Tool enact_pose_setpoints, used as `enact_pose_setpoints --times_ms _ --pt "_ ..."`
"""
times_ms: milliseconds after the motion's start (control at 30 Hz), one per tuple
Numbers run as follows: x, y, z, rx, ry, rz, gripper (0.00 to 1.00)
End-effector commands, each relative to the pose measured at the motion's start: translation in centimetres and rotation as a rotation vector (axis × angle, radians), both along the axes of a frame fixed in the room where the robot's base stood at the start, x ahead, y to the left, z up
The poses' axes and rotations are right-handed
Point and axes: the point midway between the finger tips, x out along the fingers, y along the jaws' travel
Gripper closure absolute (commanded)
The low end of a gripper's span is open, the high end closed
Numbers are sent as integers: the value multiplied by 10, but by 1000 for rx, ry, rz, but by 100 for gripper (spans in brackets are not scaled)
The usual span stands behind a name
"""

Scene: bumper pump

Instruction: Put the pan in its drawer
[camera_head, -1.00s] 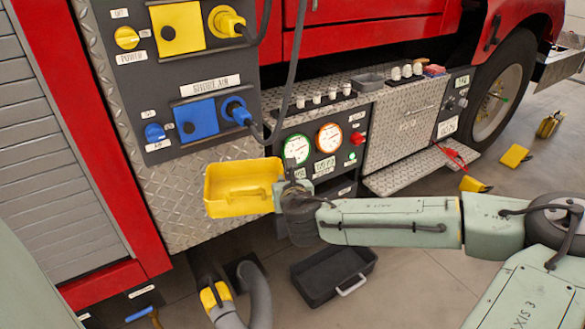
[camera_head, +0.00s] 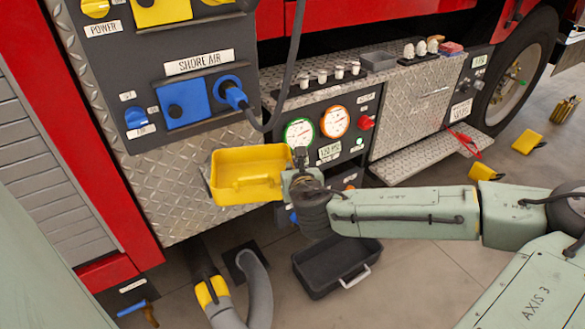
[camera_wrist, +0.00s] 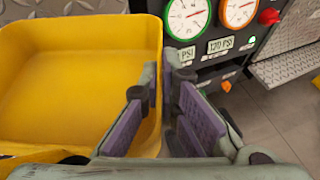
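The yellow pan (camera_head: 245,163) is a rectangular, open-topped tray. It hangs in the air in front of the truck's diamond-plate panel, left of the gauges, and looks empty. My gripper (camera_head: 297,172) is at its right side. In the wrist view the pan (camera_wrist: 70,70) fills the left, and my gripper's purple-padded fingers (camera_wrist: 165,85) are close together at its right wall, which appears pinched between them. The exact contact is partly hidden. A black open drawer (camera_head: 318,285) with a pale handle sits low, below my gripper, and looks empty; its back is hidden.
Round gauges (camera_head: 299,132) and a red knob (camera_head: 366,122) are just right of the pan. A diamond-plate step (camera_head: 425,158) juts out further right. A thick grey hose (camera_head: 258,290) stands left of the drawer.

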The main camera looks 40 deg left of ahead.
Motion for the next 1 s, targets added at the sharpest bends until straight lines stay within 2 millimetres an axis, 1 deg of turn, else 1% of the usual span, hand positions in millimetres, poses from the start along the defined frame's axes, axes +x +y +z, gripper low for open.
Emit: enact_pose_setpoints --times_ms 133,200,467,733,1000 --pt "0 0 -4 2 0 1 100" --pt "0 0 -2 0 0 1 93" --pt "0 0 -2 0 0 1 76" --pt "0 0 -2 1 0 1 75" --pt "0 1 3 1 0 1 75"
